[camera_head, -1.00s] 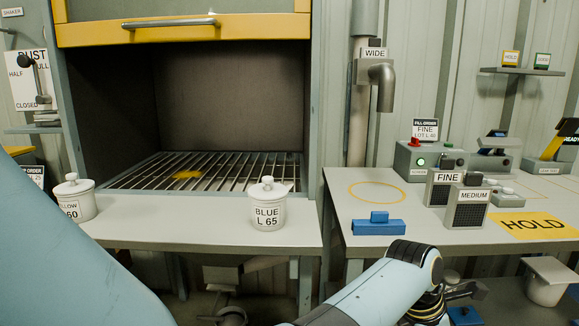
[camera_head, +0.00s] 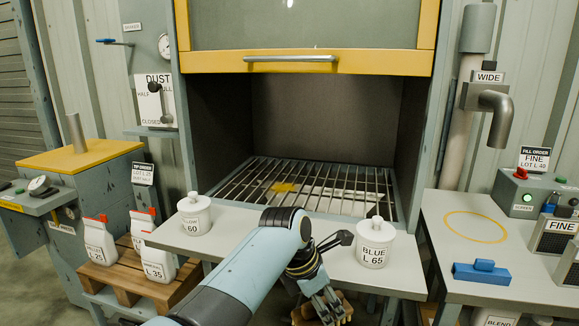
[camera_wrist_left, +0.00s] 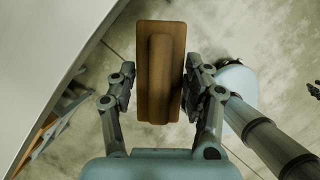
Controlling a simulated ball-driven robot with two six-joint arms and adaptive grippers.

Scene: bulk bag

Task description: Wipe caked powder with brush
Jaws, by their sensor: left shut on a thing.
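My left gripper (camera_head: 326,300) is low in front of the hood's front ledge, below its edge. It is shut on a brown wooden brush (camera_wrist_left: 160,72), which lies between the two fingers in the left wrist view. In the head view the brush is mostly hidden behind the fingers. A patch of yellow caked powder (camera_head: 284,187) lies on the left part of the metal grate (camera_head: 345,177) inside the open hood, apart from the brush.
The yellow-framed sash (camera_head: 300,62) is raised. A table with a blue block (camera_head: 481,272) stands at right; white bottles (camera_head: 158,262) stand on a pallet at left.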

